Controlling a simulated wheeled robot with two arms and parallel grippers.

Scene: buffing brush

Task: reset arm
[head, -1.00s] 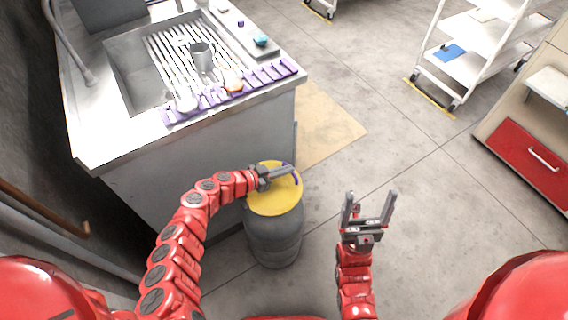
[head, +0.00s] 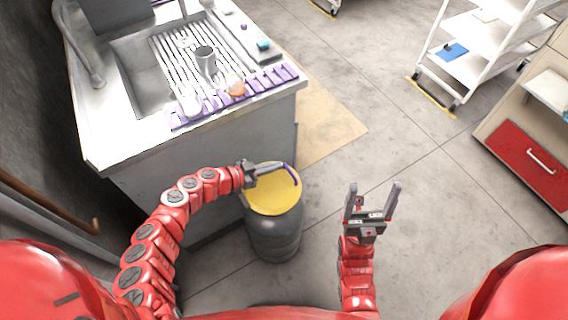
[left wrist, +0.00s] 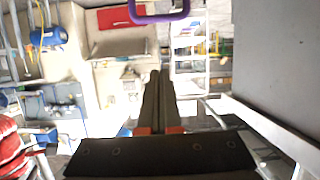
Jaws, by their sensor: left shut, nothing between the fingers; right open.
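My left gripper (head: 281,166) is shut and empty, reaching in from the left above the yellow top of a dark drum in the head view. In the left wrist view its two fingers (left wrist: 159,75) lie together with nothing between them. A purple curved piece (head: 293,175) shows just beyond the fingertips in the head view. In the left wrist view it is a purple loop (left wrist: 160,18) at the top edge, apart from the fingers. My right gripper (head: 375,186) is open and empty over the bare floor, fingers pointing away from me.
The drum (head: 275,235) stands beside the sink counter (head: 115,150). A purple rack (head: 215,105), cups and a brush-like orange item sit on the counter. A white shelf cart (head: 470,65) and red drawer (head: 525,165) are at right. Floor between is clear.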

